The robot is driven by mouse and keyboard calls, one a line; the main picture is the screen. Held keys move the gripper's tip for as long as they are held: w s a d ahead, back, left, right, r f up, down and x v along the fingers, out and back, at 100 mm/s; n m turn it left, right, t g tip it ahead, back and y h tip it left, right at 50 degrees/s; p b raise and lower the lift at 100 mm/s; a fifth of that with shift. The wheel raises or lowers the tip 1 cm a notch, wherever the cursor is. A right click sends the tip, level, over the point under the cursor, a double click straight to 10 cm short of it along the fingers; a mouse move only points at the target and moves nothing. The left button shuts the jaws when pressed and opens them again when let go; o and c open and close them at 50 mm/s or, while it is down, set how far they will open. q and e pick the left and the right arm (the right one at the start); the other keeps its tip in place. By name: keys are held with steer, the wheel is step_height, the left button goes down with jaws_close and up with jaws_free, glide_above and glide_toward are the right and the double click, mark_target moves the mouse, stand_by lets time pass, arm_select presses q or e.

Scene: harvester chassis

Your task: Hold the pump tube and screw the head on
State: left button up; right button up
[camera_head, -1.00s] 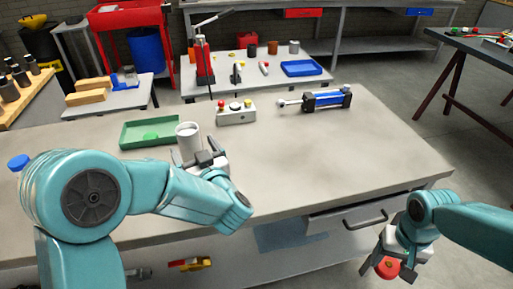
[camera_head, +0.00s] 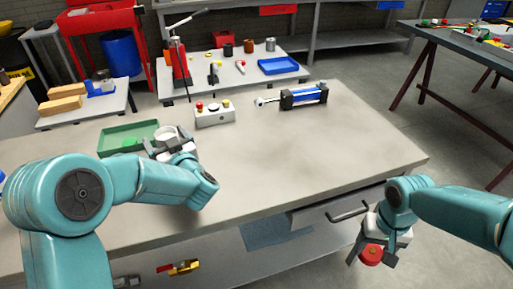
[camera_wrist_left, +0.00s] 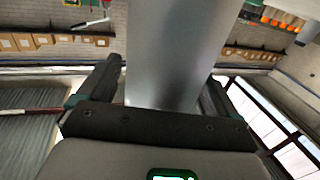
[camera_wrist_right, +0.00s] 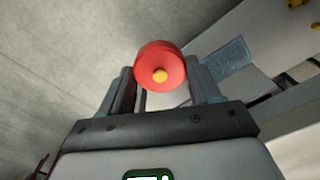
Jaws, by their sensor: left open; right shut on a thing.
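The pump tube (camera_head: 166,132) is a pale grey cylinder standing upright on the workbench beside the green tray. My left gripper (camera_head: 172,147) is at the tube, its jaws open. In the left wrist view the tube (camera_wrist_left: 175,55) stands between the two fingers, with a gap visible at the left finger. The lower tube is hidden behind the gripper. My right gripper (camera_head: 370,252) is shut on the red head (camera_head: 371,256), low in front of the bench. In the right wrist view the head (camera_wrist_right: 160,68) is a round red piece with a yellow centre.
A green tray (camera_head: 107,150) lies left of the tube. A button box (camera_head: 215,115) and a blue-black cylinder (camera_head: 303,96) stand on the bench's far side. The bench middle is clear. A drawer handle (camera_head: 350,211) juts out near my right gripper.

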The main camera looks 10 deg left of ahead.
arm_select(q)
jaws_close()
steer(key=shift+r, duration=0.1)
stand_by(0.3)
